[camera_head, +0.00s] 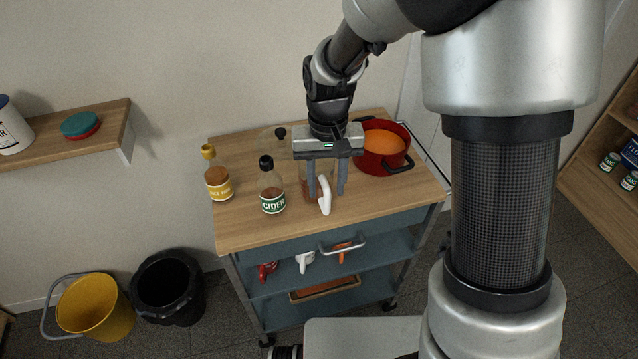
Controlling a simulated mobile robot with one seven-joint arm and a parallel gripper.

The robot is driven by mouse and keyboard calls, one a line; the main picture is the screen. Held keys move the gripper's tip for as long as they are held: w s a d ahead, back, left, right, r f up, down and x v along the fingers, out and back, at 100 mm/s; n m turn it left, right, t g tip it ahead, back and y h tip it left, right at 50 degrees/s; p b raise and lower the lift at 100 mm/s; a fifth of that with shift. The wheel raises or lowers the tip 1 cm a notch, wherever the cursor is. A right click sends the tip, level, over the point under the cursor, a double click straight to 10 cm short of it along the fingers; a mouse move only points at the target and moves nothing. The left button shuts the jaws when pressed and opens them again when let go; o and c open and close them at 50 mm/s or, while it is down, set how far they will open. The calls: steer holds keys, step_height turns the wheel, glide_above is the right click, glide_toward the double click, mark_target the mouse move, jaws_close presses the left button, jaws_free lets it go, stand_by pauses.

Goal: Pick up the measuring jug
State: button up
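The measuring jug (325,195) stands on the wooden top of the cart; its white handle faces the front and its clear body is partly hidden. Something reddish shows through or beside the body, low on the left. My gripper (327,188) points down over the jug, with its two fingers wide apart. The left finger overlaps the jug's body in the picture and the right finger is to the right of the handle. I cannot tell whether either finger touches the jug.
A cider bottle (271,187) stands close to the left, with an amber bottle (218,180) beyond it. A dark-capped item (281,133) is behind. A red pot (384,160) with orange contents stands at the back right. The front cart top (270,230) is clear.

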mark_target(326, 212)
step_height(326, 212, down, 8)
steer(key=shift+s+d+r, duration=0.1)
stand_by(0.4)
jaws_close()
